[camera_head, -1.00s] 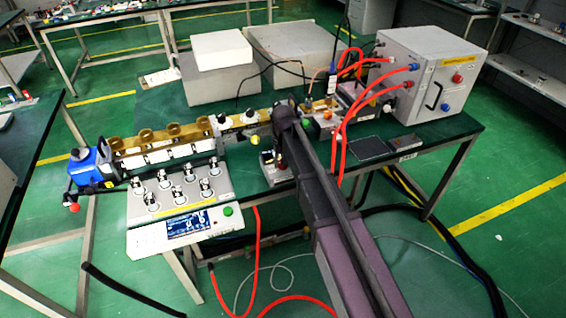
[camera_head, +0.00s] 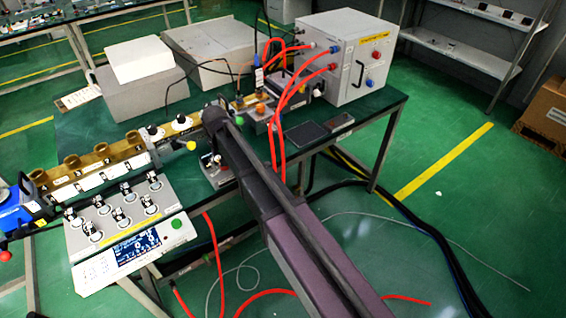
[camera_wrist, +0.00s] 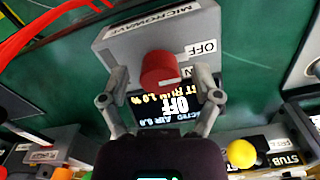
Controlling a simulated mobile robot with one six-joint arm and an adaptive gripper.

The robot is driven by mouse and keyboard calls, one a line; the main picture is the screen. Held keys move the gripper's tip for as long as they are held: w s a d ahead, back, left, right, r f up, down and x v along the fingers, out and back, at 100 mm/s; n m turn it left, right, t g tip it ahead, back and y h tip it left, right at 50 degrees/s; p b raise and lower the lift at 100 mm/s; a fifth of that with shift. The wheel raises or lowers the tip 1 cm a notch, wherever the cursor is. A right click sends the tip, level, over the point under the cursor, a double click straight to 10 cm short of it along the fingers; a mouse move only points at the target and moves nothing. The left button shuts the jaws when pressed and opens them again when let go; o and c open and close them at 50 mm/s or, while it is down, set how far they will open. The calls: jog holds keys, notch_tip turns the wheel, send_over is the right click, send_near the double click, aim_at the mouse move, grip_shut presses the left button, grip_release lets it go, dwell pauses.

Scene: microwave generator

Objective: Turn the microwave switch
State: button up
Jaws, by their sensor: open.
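The microwave switch is a red round knob (camera_wrist: 162,70) on a grey box (camera_wrist: 205,25) labelled MICROWAVE, with OFF marked beside the knob. A dark display (camera_wrist: 180,105) on the box reads OFF. My gripper (camera_wrist: 161,82) is open in the wrist view, with one finger on each side of the knob. A gap shows between each finger and the knob, though I cannot tell the depth. In the head view my arm's far end reaches over the bench, and its fingers and the red knob are hidden.
A yellow ball knob (camera_wrist: 242,153) and a STUB label sit at the wrist view's lower right. Red cables run past its upper left. In the head view, a control panel (camera_head: 95,262) stands at left and a large grey cabinet (camera_head: 312,60) at the back right of the bench.

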jog(key=shift+m, duration=0.4)
jog(key=m, duration=1.1)
notch_tip(320, 180, up, 14)
jog(key=p, duration=1.4)
jog(key=s+d+f+n+b, duration=0.2)
jog(key=s+d, duration=0.1)
jog(key=d, duration=0.6)
jog(key=s+d+f+n+b, duration=0.2)
jog(key=s+d, duration=0.1)
jog(key=d, duration=0.6)
jog(key=s+d+f+n+b, duration=0.1)
jog(key=s+d+f+b, duration=0.1)
jog(key=d, duration=0.8)
jog(key=shift+s+n, duration=0.4)
jog(key=shift+s, duration=0.5)
jog(key=shift+f, duration=0.1)
jog(key=s+d+n, duration=0.2)
jog(key=s+d, duration=0.3)
jog(key=d, duration=0.2)
jog(key=shift+s, duration=0.35)
